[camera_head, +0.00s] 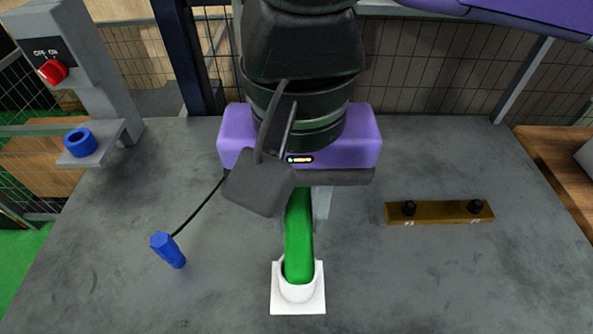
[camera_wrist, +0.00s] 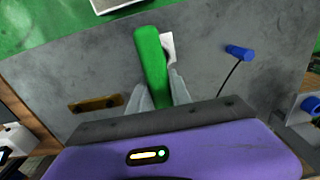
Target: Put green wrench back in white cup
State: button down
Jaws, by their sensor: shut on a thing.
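The green wrench (camera_head: 299,240) is gripped in my gripper and hangs downward. In the head view its lower end is at the mouth of the white cup (camera_head: 298,291), seemingly inside the rim; how deep cannot be seen. The cup stands on a white square base near the table's front. My gripper (camera_wrist: 160,88) is shut on the wrench, which sticks out beyond the fingers in the wrist view (camera_wrist: 151,60). In that view the white base (camera_wrist: 168,45) is partly hidden behind the wrench. In the head view the fingers are mostly hidden by the purple hand.
A blue-handled tool (camera_head: 168,250) with a black cord lies on the grey table (camera_head: 440,280) to the left. A brass bar (camera_head: 440,212) with two black knobs is at right. A blue ring (camera_head: 80,142) and a red button (camera_head: 53,72) are at upper left.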

jog(key=shift+f+b, duration=1.15)
jog(key=shift+f, duration=0.05)
jog(key=c, duration=1.1)
grip_release()
jog(key=shift+r, duration=3.95)
jog(key=shift+s, duration=0.15)
